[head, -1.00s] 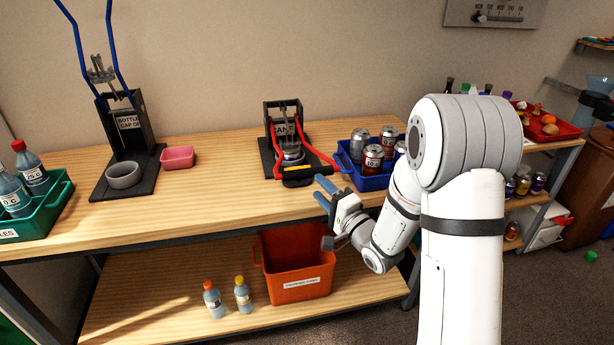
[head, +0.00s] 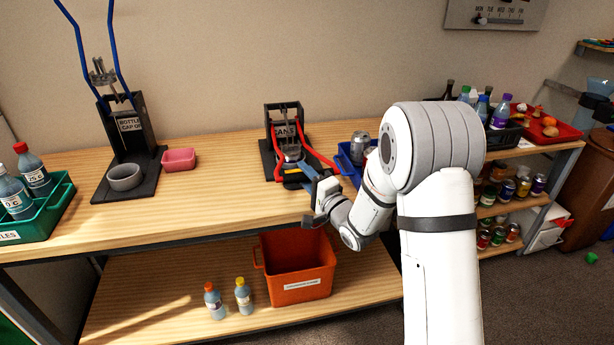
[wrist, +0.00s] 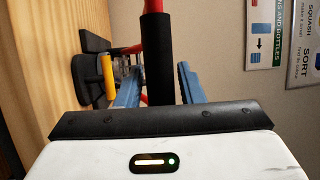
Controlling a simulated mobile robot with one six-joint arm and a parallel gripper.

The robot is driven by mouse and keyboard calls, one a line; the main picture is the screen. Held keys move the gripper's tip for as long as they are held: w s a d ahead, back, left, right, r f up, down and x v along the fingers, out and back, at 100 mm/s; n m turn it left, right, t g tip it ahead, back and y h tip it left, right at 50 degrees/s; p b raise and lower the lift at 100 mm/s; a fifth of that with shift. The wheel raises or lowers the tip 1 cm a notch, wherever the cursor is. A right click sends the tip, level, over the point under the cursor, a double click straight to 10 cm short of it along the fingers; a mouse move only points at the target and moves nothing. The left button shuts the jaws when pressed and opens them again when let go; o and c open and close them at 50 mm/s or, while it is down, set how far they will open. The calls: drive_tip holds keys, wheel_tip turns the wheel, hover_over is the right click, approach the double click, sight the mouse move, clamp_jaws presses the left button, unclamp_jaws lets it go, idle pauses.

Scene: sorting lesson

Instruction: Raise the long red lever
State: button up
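The can press (head: 285,118) stands on the bench at the back, with its long red lever (head: 318,155) lowered toward the front in two red arms. My gripper (head: 306,173) is at the press's front, its blue fingers over the lowered end. In the wrist view, a lever bar (wrist: 158,55), red at the top and black below, passes between the two blue fingers of my gripper (wrist: 158,88). The fingers look apart, one on each side, with little gap; a firm grip is not visible. My gripper partly hides the lever's front in the head view.
A blue tray (head: 346,172) with cans stands close right of the press, partly behind my arm. A bottle press (head: 130,150) with blue levers and a pink bowl (head: 179,159) stand left. An orange bin (head: 297,270) sits on the lower shelf. The bench between is clear.

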clamp_jaws()
drive_tip(key=shift+d, duration=0.1)
drive_tip(key=shift+r, duration=0.1)
